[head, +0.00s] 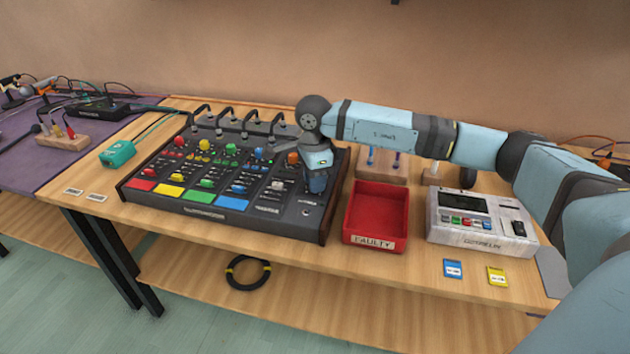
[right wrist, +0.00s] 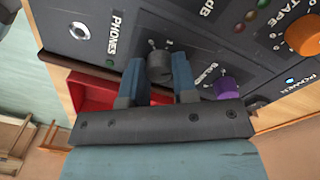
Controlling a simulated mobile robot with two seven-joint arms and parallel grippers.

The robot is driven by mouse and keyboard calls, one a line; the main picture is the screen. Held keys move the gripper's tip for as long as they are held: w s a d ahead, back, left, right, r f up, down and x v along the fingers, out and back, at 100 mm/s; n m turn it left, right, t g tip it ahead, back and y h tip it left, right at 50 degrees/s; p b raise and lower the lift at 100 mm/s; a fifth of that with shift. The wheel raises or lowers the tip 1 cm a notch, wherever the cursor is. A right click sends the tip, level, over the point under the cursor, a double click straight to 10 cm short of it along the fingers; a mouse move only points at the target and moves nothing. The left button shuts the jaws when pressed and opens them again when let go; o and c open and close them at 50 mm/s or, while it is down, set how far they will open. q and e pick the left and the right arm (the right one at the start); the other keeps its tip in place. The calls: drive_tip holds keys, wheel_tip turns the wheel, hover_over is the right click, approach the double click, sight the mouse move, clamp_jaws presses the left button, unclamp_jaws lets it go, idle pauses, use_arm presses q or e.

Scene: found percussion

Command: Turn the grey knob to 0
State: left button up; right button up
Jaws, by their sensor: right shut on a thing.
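The mixer (head: 225,215) is a black panel with coloured knobs and faders on the wooden table. The grey knob (right wrist: 159,66) shows in the right wrist view on the mixer panel, between the PHONES socket and a purple knob. My right gripper (right wrist: 160,78) is shut on it, one blue finger on each side. In the head view my right gripper (head: 316,188) reaches down onto the right part of the mixer and hides the knob. I cannot read the knob's pointer or its scale. My left gripper is not in view.
A purple knob (right wrist: 227,88) sits close beside my right finger, and an orange knob (right wrist: 303,36) is farther right. A red FAULTY tray (head: 375,205) stands right of the mixer, then a grey device (head: 475,234). Blue (head: 453,268) and yellow (head: 497,276) cards lie in front.

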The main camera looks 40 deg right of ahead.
drive_tip(key=n, duration=0.3)
drive_tip(key=shift+n+b, duration=0.35)
drive_tip(key=shift+n, duration=0.05)
drive_tip(key=n, duration=0.3)
drive_tip(key=shift+n+b, duration=0.3)
drive_tip(key=shift+b, duration=0.05)
drive_tip(key=n, duration=0.2)
drive_tip(key=shift+n+b, duration=0.3)
drive_tip(key=n, duration=0.2)
drive_tip(key=shift+n+h, duration=0.3)
drive_tip(key=shift+n, duration=0.1)
drive_tip(key=n+b, duration=0.1)
drive_tip(key=n, duration=0.2)
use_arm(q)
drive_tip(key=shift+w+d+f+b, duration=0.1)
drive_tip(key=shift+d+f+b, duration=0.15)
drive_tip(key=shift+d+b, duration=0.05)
use_arm(e)
drive_tip(key=shift+r+n, duration=0.1)
drive_tip(key=shift+n, duration=1.3)
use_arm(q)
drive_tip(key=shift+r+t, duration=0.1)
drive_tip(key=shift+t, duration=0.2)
use_arm(e)
drive_tip(key=shift+n, duration=0.3)
drive_tip(key=o, duration=0.9)
drive_tip(key=shift+a, duration=0.1)
